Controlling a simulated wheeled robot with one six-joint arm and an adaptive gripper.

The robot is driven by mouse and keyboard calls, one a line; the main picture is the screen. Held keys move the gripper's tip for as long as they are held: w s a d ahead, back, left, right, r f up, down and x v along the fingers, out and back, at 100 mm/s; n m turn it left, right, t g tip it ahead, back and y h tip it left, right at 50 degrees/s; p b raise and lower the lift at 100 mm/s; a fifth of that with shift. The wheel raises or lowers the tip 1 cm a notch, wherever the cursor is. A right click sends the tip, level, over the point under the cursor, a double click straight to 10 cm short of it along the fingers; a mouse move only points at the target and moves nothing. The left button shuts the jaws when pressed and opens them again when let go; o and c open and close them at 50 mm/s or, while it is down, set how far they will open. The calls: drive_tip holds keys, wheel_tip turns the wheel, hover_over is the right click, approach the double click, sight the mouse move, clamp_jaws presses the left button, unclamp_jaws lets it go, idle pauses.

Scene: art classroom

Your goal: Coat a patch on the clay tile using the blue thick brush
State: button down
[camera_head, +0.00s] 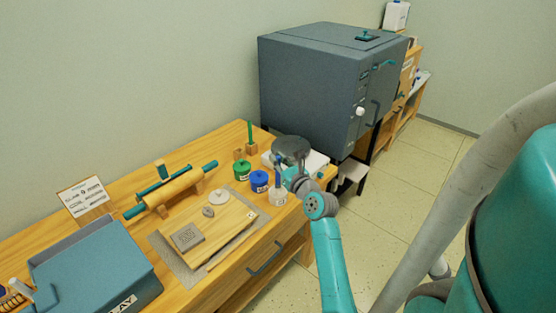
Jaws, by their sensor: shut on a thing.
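The clay tile (187,236), a grey-brown square with a pattern on its face, lies at the left of a wooden board. The blue brush (277,177) stands about upright with its lower end at the white jar (278,197); whether it is inside the jar or in front of it I cannot tell. My gripper (278,163) is above that jar, shut on the blue brush at its upper part. My dark wrist hides most of the fingers and the brush top. The tile is well to the left of my gripper.
A blue jar (259,181) and a green jar (242,170) stand close left of the brush. A green brush (250,133) stands in a wooden holder behind. A rolling pin (170,190), the clay box (95,265) and a large kiln (315,95) surround the work area.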

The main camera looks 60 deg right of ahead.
idle(0.4)
drive_tip(key=shift+r, duration=3.45)
